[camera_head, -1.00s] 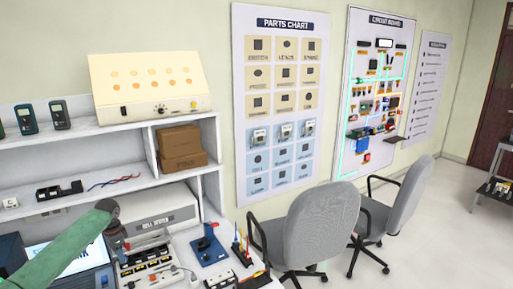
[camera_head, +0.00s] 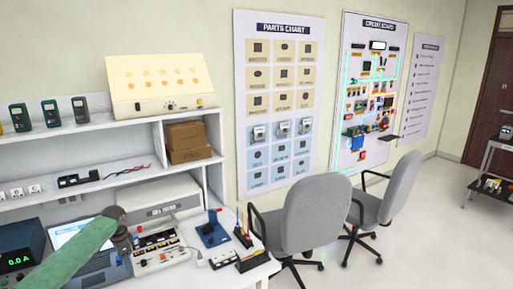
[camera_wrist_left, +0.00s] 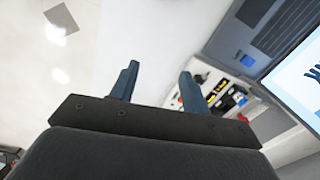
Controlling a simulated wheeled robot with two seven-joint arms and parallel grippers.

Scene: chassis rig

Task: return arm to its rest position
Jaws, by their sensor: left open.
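My left arm (camera_head: 75,255) is green and comes in from the lower left in the head view. Its dark wrist end (camera_head: 121,238) is over the workbench, in front of the laptop and beside the switch panel. In the left wrist view my left gripper (camera_wrist_left: 159,70) is open. Its two blue-grey fingers stand apart with nothing between them. In the head view the fingers cannot be made out clearly. My right arm and gripper are in neither view.
The white workbench holds a laptop (camera_head: 85,236), a meter reading 0.0 A (camera_head: 18,255), a panel of switches (camera_head: 157,245) and a blue stand (camera_head: 211,232). Two grey chairs (camera_head: 318,212) stand at its right. Open floor (camera_head: 440,230) lies beyond them.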

